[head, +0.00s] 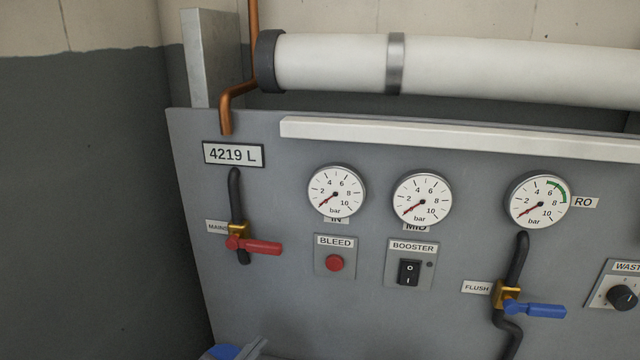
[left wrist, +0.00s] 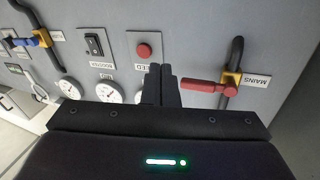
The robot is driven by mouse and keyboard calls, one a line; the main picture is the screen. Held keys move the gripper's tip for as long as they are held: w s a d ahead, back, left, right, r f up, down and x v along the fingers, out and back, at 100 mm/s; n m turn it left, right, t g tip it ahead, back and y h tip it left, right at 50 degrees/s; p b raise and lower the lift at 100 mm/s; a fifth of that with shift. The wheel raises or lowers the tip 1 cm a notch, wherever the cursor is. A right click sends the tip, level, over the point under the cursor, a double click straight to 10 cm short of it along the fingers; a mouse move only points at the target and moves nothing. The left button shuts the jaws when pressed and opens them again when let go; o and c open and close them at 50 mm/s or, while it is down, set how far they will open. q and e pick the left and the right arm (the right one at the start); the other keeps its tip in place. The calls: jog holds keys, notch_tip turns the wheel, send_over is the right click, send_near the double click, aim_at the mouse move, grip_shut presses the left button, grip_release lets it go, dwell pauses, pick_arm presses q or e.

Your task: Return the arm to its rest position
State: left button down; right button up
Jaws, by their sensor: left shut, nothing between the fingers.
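My left gripper (head: 257,345) shows only as a small part at the bottom edge of the head view, below the panel's red-handled valve. In the left wrist view its two dark fingers (left wrist: 162,84) are together with nothing between them, pointing at the panel near the red BLEED button (left wrist: 144,51). No contact with the panel can be made out. My right gripper is in neither view.
The grey panel (head: 290,270) carries a MAINS valve with red handle (head: 255,246), a BLEED button (head: 335,263), a BOOSTER switch (head: 409,272), three gauges, a FLUSH valve with blue handle (head: 538,310) and a WASTE knob (head: 622,297). A white cylinder (head: 500,70) lies above.

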pick_arm(q)
jog(key=s+a+f+n+g+y, duration=0.35)
jog(key=s+f+g+y, duration=0.2)
jog(key=s, duration=0.35)
jog(key=s+a+f+n+g+y, duration=0.2)
jog(key=s+a+f+g+y, duration=0.2)
jog(key=s+g, duration=0.35)
jog(key=s+f+g+b, duration=0.1)
jog(key=s+f, duration=0.2)
jog(key=f, duration=3)
jog(key=s+a+f, duration=0.2)
jog(key=s+f, duration=0.6)
jog(key=s, duration=0.1)
jog(key=s+a+f+g, duration=0.1)
jog(key=s+f, duration=0.8)
jog(key=s, duration=0.1)
jog(key=shift+s+a+f+b, duration=0.25)
jog(key=shift+a+b, duration=0.1)
jog(key=shift+b, duration=0.1)
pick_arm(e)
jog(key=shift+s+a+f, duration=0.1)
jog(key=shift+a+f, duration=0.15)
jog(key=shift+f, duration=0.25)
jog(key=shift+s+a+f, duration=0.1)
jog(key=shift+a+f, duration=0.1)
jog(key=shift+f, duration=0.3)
